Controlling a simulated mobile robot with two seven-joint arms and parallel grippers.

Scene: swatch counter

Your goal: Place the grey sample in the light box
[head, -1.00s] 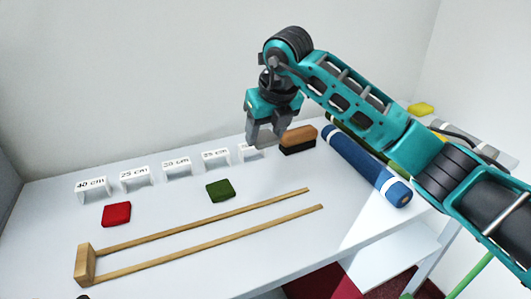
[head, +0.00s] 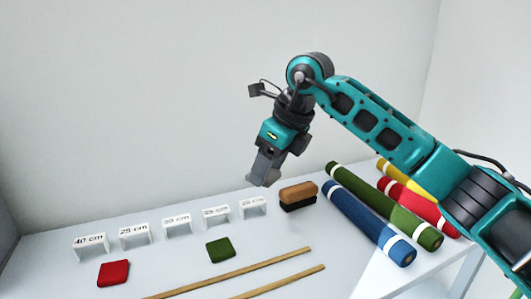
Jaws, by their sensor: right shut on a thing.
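My right gripper (head: 264,178) hangs above the back of the counter, left of and above the brush, with its fingers pointing down. It is shut on a small grey piece, which I take to be the grey sample (head: 267,164); it is hard to tell apart from the grey fingers. The held piece is clear of the counter. The light box is not in view. My left gripper is not in view.
Several white labelled stands (head: 177,225) line the counter's back. A red sample (head: 113,273) and a green sample (head: 220,250) lie in front.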

